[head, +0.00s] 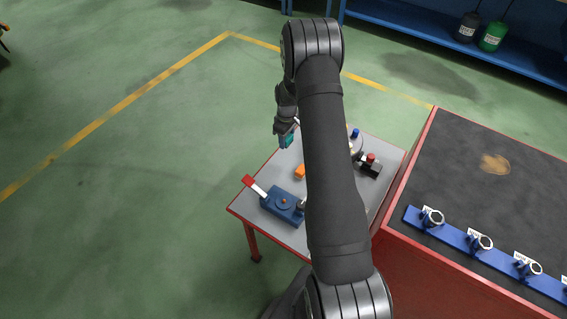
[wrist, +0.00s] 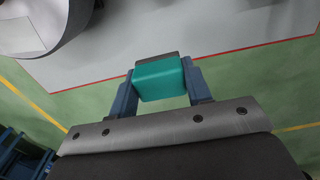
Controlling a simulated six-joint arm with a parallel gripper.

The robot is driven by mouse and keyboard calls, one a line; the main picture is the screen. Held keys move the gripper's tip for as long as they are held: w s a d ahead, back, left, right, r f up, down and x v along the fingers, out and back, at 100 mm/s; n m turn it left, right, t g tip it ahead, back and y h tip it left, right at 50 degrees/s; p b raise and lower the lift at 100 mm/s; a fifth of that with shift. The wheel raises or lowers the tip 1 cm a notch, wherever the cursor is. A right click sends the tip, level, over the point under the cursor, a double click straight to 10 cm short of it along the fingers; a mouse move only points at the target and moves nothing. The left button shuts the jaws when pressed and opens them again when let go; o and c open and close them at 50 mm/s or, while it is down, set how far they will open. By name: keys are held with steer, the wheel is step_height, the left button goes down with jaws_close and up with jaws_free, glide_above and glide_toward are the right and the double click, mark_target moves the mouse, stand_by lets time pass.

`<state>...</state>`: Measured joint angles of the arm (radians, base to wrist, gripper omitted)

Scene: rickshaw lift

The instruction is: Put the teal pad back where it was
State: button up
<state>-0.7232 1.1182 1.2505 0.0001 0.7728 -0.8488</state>
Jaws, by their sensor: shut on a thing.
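The teal pad (wrist: 160,82) is a small block held between the two blue fingers of my gripper (wrist: 158,88) in the wrist view. A dark grey layer shows along its far side. In the head view my gripper (head: 287,133) is at the far left edge of the small grey-topped table (head: 240,205), with the teal pad (head: 286,141) just showing at its tips. The pad appears to be above the table edge; its exact height is hard to tell. My arm hides the middle of the table.
A blue fixture (head: 284,205) with a red-tipped lever stands at the table's near left. An orange block (head: 300,171) lies behind it. A dark device with a red knob (head: 371,164) stands at the right. A red cabinet (head: 480,180) with a blue rail of clamps adjoins the table.

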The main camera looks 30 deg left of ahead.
steer(key=shift+s+a+f, duration=0.1)
steer(key=shift+s+f, duration=0.2)
steer(key=shift+s, duration=0.25)
steer(key=shift+s+a+f, duration=0.1)
steer(key=shift+s+f, duration=0.2)
steer(key=shift+s, duration=0.25)
glide_above(283, 163)
step_height(283, 163, down, 5)
steer(key=shift+s+f, duration=0.15)
steer(key=shift+f, duration=1.95)
steer(key=shift+f, duration=0.2)
steer(key=o, duration=1.1)
steer(key=shift+r, duration=0.1)
step_height(283, 163, up, 12)
steer(key=shift+r, duration=0.1)
